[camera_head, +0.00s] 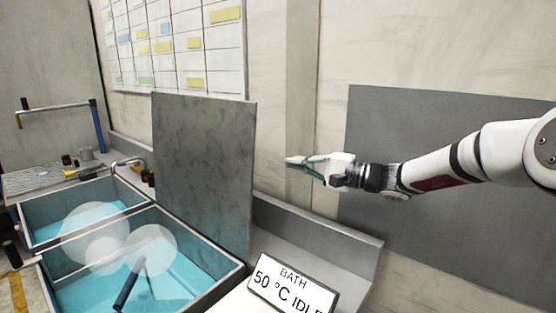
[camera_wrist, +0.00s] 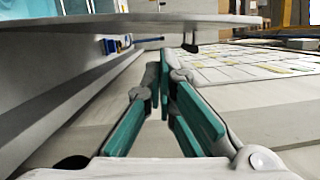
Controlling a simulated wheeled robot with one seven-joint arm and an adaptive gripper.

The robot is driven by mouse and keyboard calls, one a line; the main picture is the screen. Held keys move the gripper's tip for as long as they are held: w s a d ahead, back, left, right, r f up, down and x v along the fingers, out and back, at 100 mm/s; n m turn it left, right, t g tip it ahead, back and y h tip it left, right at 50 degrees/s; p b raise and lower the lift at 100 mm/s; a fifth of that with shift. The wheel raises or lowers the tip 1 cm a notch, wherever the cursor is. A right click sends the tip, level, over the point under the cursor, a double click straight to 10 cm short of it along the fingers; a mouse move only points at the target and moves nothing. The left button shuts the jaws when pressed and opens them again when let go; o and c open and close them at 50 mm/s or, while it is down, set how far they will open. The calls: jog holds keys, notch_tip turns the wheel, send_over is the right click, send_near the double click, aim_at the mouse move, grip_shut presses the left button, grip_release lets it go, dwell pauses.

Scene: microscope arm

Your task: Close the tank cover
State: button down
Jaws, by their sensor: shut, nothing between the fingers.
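The tank cover (camera_head: 203,170) is a grey panel standing upright at the right rear of the tank (camera_head: 196,302). The tank is open, with blue liquid in two compartments. In the wrist view a grey slab (camera_wrist: 120,22), apparently the cover seen edge-on, crosses the top beyond my fingers. My gripper (camera_head: 289,161) is shut and empty, to the right of the cover and apart from it in the head view. Its teal-padded fingers (camera_wrist: 166,75) meet in the wrist view. The cover's hinge is not clearly visible.
A display (camera_head: 291,288) reading "BATH 50 °C IDLE" stands right of the tank. A low grey ledge (camera_head: 330,235) runs along the wall. A dark rod (camera_head: 128,288) and pale vapour-like discs show over the tank. A faucet (camera_head: 127,161) and small items sit behind it. A chart (camera_head: 180,45) hangs above.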

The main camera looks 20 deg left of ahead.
jog(key=w+a, duration=0.1)
jog(key=a, duration=0.8)
jog(key=shift+w+r+p, duration=0.15)
jog(key=shift+p, duration=0.2)
jog(key=shift+a, duration=0.15)
